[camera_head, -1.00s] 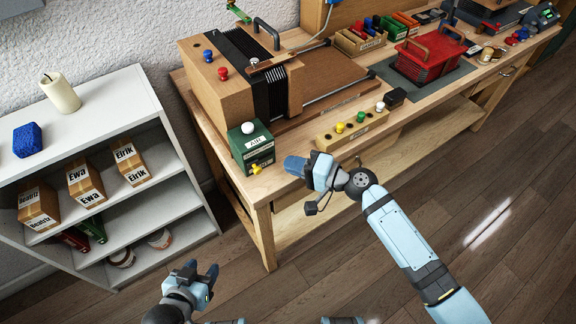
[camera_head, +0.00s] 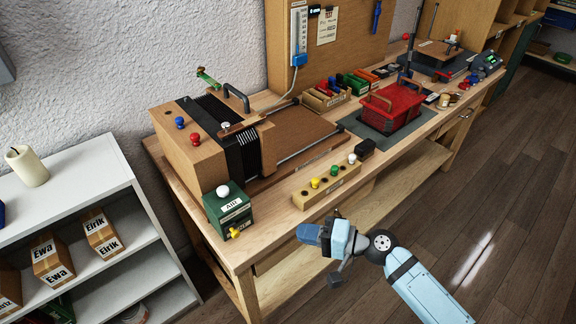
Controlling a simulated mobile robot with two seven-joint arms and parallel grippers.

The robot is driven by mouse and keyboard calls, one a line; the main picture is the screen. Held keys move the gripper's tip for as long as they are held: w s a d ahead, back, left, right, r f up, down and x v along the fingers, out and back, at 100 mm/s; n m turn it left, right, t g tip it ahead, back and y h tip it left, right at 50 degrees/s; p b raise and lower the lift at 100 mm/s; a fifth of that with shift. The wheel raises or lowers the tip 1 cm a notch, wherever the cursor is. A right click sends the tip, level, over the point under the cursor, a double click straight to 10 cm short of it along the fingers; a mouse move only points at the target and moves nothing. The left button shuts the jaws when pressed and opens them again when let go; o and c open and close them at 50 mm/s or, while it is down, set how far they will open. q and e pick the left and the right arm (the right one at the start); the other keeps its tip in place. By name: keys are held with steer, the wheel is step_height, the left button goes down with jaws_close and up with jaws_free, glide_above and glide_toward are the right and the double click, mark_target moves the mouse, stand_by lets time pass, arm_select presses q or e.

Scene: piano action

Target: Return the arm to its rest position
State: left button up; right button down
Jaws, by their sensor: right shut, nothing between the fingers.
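My right gripper (camera_head: 309,234) is shut and empty. It hangs in front of the workbench's (camera_head: 272,220) front edge, below the wooden block with coloured pegs (camera_head: 328,186). My right arm reaches in from the lower right. It appears to touch nothing, though the exact gap to the bench edge is hard to tell. My left gripper is out of view.
A green box (camera_head: 229,208) with a white knob stands at the bench's near corner, beside a wooden piano-action model (camera_head: 187,150). A red basket (camera_head: 392,106) sits farther back. A white shelf (camera_head: 90,187) with labelled boxes stands at left. Floor at right is clear.

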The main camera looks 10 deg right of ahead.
steer(key=s+d+f+n+t+h, duration=0.1)
steer(key=s+d+f+n+h, duration=0.2)
steer(key=s+f+h, duration=0.4)
steer(key=s+d+f+n+t+h, duration=0.2)
steer(key=s+d+f+n+h, duration=0.25)
steer(key=s+f, duration=0.4)
arm_select(q)
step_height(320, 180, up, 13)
steer(key=p, duration=1.5)
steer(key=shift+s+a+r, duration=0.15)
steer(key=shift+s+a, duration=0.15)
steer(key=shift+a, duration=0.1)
arm_select(e)
step_height(320, 180, up, 15)
steer(key=s, duration=0.1)
steer(key=shift+s+d, duration=0.2)
steer(key=shift+f, duration=0.1)
